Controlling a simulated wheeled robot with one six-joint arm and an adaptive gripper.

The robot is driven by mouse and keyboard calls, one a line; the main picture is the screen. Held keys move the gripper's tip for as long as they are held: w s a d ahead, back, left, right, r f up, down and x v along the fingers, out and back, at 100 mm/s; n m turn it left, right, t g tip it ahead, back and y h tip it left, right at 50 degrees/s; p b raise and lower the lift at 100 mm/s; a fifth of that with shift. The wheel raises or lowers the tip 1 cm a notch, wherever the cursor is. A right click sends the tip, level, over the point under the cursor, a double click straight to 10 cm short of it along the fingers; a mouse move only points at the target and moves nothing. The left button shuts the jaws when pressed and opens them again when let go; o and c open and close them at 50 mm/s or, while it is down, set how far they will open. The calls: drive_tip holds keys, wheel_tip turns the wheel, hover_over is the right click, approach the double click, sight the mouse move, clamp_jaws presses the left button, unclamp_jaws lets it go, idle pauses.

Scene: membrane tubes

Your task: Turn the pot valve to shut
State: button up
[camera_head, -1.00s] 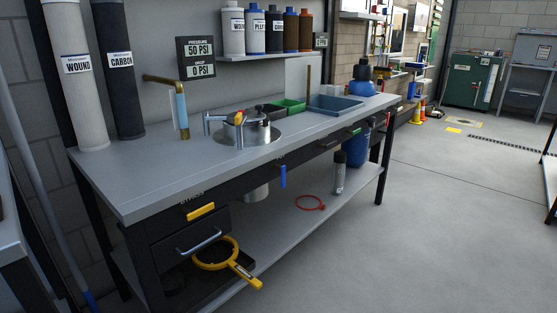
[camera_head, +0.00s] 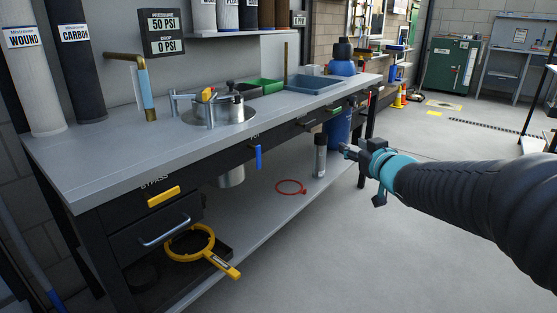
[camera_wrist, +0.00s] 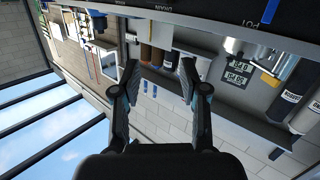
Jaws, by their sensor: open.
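The pot valve's blue handle (camera_head: 258,157) hangs straight down from the bench's dark front edge, left of the middle. In the wrist view, which is upside down, a blue handle (camera_wrist: 269,20) shows beside the POT label at upper right. My gripper (camera_head: 345,152) reaches in from the right, in front of the bench and well to the right of the blue handle, touching nothing I can see. In the wrist view its two fingers (camera_wrist: 158,80) stand apart with nothing between them.
A yellow handle (camera_head: 163,196) marked BYPASS lies level along the bench front. A green handle (camera_head: 335,111) is further right. A metal pot (camera_head: 228,113) is set in the bench top. A grey bottle (camera_head: 320,155) and red ring (camera_head: 290,187) are on the lower shelf. Open floor lies in front.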

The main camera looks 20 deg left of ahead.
drive_tip(key=w+a+f+n+g+y+b, duration=0.1)
drive_tip(key=a+f+n+g+y, duration=0.3)
drive_tip(key=a, duration=0.4)
drive_tip(key=n+g+y, duration=0.2)
drive_tip(key=g+y, duration=0.2)
approach(259, 155)
drive_tip(key=b+x, duration=0.1)
drive_tip(key=x, duration=0.9)
drive_tip(key=shift+w+a, duration=0.15)
drive_tip(key=shift+c, duration=0.3)
clamp_jaws()
